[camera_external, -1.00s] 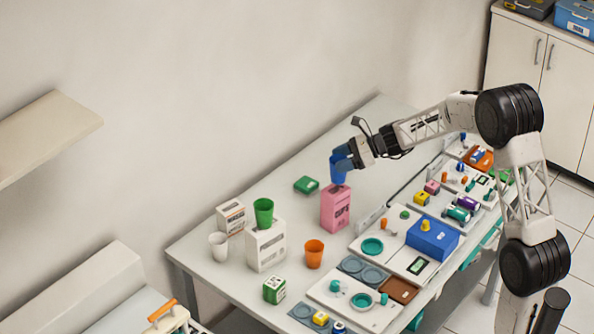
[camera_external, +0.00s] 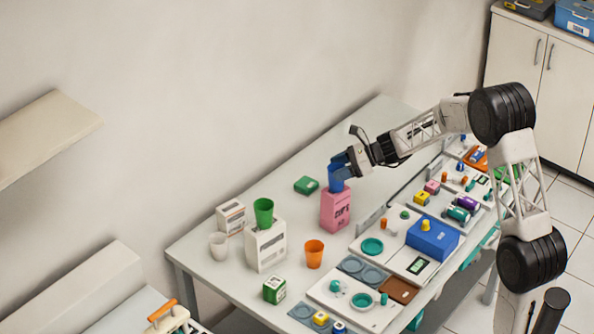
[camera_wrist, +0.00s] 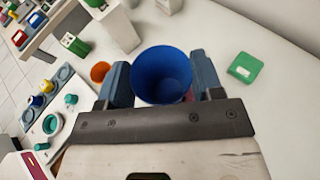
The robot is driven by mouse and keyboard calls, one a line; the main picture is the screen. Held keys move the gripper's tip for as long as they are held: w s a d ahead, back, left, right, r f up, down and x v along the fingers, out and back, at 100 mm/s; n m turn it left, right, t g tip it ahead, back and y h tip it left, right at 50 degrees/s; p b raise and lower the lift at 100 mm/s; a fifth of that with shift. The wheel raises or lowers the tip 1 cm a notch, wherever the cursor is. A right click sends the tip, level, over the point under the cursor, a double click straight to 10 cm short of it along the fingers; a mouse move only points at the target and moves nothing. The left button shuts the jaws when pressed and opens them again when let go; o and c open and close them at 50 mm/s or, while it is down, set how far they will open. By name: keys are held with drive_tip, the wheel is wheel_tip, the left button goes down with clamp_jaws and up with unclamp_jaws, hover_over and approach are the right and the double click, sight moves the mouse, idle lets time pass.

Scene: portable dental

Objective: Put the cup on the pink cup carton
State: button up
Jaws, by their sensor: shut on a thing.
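My gripper (camera_external: 342,168) is shut on a blue cup (camera_external: 337,180), which is upright. In the wrist view the blue cup (camera_wrist: 162,76) sits between the two fingers of my gripper (camera_wrist: 160,82), its open mouth facing the camera. The pink cup carton (camera_external: 336,211) stands upright on the table directly below the cup. The cup's base is at the carton's top; I cannot tell whether it touches. In the wrist view the carton is almost wholly hidden behind the cup and fingers.
A white carton (camera_external: 266,247) bearing a green cup (camera_external: 264,211) stands left. A white cup (camera_external: 218,246), an orange cup (camera_external: 314,254) and green boxes (camera_external: 274,290) (camera_external: 306,185) stand around. Trays with a blue box (camera_external: 432,239) line the right side.

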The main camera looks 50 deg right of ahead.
idle(0.3)
drive_tip(key=o, duration=0.9)
drive_tip(key=shift+f, duration=0.1)
drive_tip(key=shift+r, duration=0.2)
drive_tip(key=v, duration=1.2)
drive_tip(key=shift+f, duration=0.15)
